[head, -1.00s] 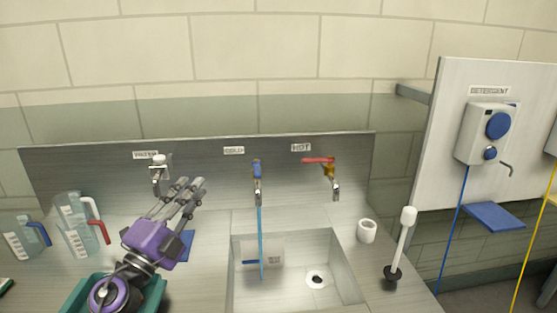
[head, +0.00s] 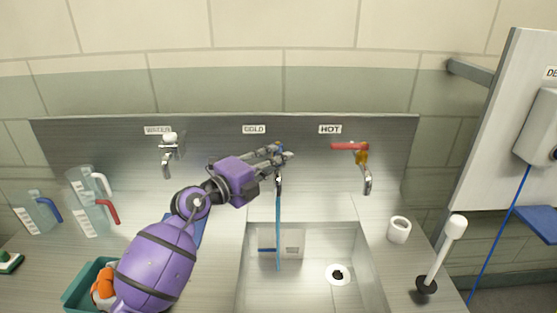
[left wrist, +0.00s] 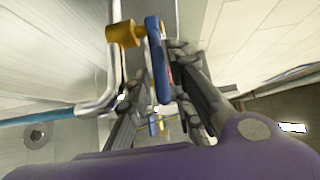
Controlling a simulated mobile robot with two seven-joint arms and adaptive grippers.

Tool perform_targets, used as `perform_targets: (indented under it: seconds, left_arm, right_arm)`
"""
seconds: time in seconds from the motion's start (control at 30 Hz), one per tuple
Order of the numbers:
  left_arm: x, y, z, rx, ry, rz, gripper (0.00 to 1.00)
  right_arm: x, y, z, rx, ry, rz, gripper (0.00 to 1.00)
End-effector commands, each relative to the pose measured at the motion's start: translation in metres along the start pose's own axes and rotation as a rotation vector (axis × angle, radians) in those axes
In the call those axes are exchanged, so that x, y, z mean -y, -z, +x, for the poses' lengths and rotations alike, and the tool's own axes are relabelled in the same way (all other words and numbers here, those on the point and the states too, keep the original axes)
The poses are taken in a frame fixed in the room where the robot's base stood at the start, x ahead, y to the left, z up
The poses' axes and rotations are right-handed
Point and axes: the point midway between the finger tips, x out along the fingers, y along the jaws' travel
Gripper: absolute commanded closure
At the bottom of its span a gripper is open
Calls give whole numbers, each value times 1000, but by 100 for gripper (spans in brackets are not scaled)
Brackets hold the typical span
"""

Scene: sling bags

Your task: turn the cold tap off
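The cold tap (head: 278,189) is on the back panel under the COLD label (head: 254,129). A blue stream of water (head: 278,230) runs from its spout into the sink. My left gripper (head: 286,154) is at the tap's handle and mostly hides it in the head view. In the left wrist view, the blue lever (left wrist: 157,60) and its brass stem (left wrist: 122,34) show at the fingertips, with the lever lying between the spread fingers (left wrist: 165,90). The gripper looks open; I cannot tell whether a finger touches the lever. My right gripper is not in view.
The hot tap (head: 366,180) with its red lever stands to the right, and another tap (head: 167,160) to the left. The sink (head: 300,208) lies below. Jugs (head: 86,205) stand at the left; a white cup (head: 399,229) and brush (head: 440,255) at the right.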

Motion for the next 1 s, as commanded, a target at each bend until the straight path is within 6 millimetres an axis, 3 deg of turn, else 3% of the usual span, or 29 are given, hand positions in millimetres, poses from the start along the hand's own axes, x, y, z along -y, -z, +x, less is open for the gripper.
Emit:
perform_targets:
  seconds: [0.23,0.4,0.57,1.0]
  left_arm:
    - [0,1,11,-1,0,0,80]
    - [0,1,11,-1,0,0,81]
    - [0,0,10,-1,0,0,100]
    - [-2,-1,9,-14,-1,-1,100]
  right_arm:
    - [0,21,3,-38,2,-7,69]
    - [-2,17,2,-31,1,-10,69]
    - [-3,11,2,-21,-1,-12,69]
    - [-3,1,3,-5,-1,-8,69]
